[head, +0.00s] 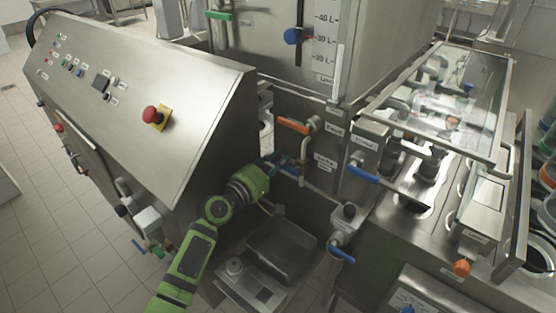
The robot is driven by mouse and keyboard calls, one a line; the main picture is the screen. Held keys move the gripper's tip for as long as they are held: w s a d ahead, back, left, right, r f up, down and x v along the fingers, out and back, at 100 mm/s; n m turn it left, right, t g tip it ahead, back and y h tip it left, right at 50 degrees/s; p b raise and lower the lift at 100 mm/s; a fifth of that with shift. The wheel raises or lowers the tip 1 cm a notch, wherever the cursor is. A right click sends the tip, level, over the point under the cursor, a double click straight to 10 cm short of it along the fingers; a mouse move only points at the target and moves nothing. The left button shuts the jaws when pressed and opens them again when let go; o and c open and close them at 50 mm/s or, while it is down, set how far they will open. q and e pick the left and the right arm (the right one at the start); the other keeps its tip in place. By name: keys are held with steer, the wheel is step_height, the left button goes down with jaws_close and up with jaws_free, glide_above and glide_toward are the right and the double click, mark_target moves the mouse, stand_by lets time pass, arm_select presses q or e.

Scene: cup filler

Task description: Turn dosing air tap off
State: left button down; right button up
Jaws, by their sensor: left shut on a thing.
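My left gripper (281,163) reaches in from the lower left to the pipework on the steel panel below the tank. It is shut on a small tap handle (291,170), of which a bit of blue shows at the fingertips. The fingers hide most of this handle, so I cannot tell its exact angle. A small label (324,162) sits just right of it, too small to read. My right gripper is not in view.
An orange lever (293,126) is just above my left gripper. Blue levers stick out at the right (363,173) and lower right (341,253). A slanted control panel (140,95) with a red emergency button (150,113) stands left.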

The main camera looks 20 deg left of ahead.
arm_select(q)
steer(key=shift+f, duration=0.1)
stand_by(0.5)
steer(key=c, duration=1.3)
jaws_free()
steer(key=shift+c, duration=0.2)
steer(key=v, duration=1.2)
